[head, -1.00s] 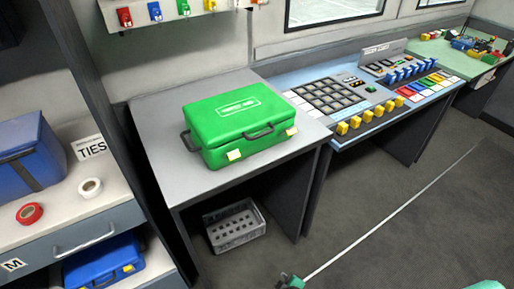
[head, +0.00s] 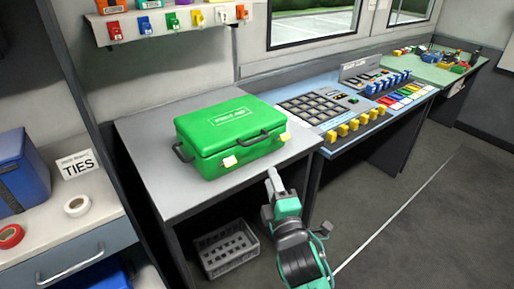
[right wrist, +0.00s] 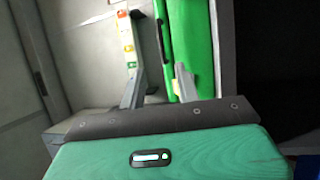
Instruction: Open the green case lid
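The green case (head: 228,137) lies flat on the grey table with its lid closed. Its front has a dark handle (head: 255,141) and two yellow latches, a left latch (head: 230,161) and a right latch (head: 285,137). My right gripper (head: 273,182) is in front of the case and the table's front edge, below the right latch, apart from the case. In the right wrist view the green case (right wrist: 201,45) fills the upper middle, and a yellow latch (right wrist: 178,80) shows by one finger. The gripper's two fingers (right wrist: 158,60) are spread with nothing held between them. My left gripper is not in view.
The grey table (head: 150,150) has bare room left of the case. A control console (head: 320,105) with buttons adjoins it at right. A grey crate (head: 226,247) stands below. A shelf with coloured tags (head: 172,20) hangs above. A blue box (head: 22,170) and tape rolls (head: 77,206) are at left.

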